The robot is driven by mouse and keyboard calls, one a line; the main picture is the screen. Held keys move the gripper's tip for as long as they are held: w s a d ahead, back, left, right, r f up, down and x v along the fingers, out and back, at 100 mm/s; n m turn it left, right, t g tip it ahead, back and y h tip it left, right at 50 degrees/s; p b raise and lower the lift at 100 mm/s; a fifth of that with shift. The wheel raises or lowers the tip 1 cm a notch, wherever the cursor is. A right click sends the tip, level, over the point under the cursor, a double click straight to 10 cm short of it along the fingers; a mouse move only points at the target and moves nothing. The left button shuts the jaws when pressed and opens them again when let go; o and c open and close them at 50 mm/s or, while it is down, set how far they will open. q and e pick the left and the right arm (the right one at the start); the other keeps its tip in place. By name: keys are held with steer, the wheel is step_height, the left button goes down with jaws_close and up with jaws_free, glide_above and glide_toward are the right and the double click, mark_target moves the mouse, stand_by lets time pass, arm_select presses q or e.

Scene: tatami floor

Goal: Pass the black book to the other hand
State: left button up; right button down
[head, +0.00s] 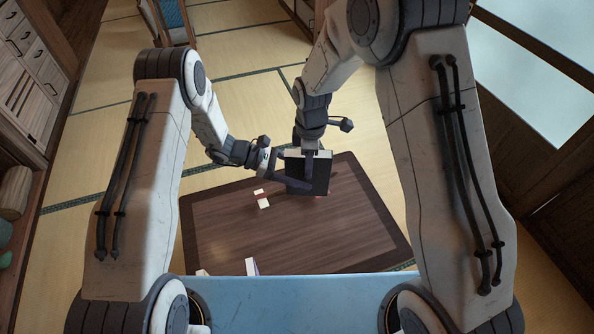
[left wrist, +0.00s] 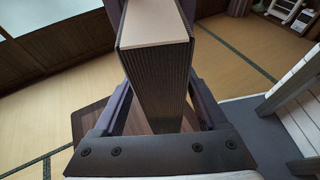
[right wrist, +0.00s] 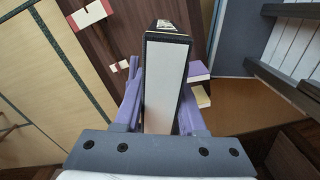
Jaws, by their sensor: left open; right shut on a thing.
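The black book (head: 320,175) is held upright above the low brown table (head: 225,230). My right gripper (head: 310,165) is shut on it from above; in the right wrist view its purple fingers lie on both sides of the book (right wrist: 166,80), whose pale end faces the camera. My left gripper (head: 287,178) comes in from the left, open, at the book's side. In the left wrist view the book (left wrist: 157,75), with pale pages and dark cover, stands between the left fingers, with gaps beside it. The fingertips are partly hidden by the book.
Small white and red pieces (head: 263,203) lie on the table left of the book. The table's front right is clear.

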arm_select(q)
jaws_close()
arm_select(e)
steer(key=shift+c, duration=2)
jaws_free()
step_height(320, 180, up, 12)
steer(key=shift+f, duration=0.1)
steer(key=s+r+m, duration=0.2)
steer(key=s+m, duration=0.3)
steer(key=s, duration=0.8)
steer(key=s+r+m+y, duration=0.1)
steer(key=s+m, duration=0.4)
steer(key=s, duration=0.7)
steer(key=shift+s+d+r, duration=0.35)
steer(key=shift+r, duration=0.1)
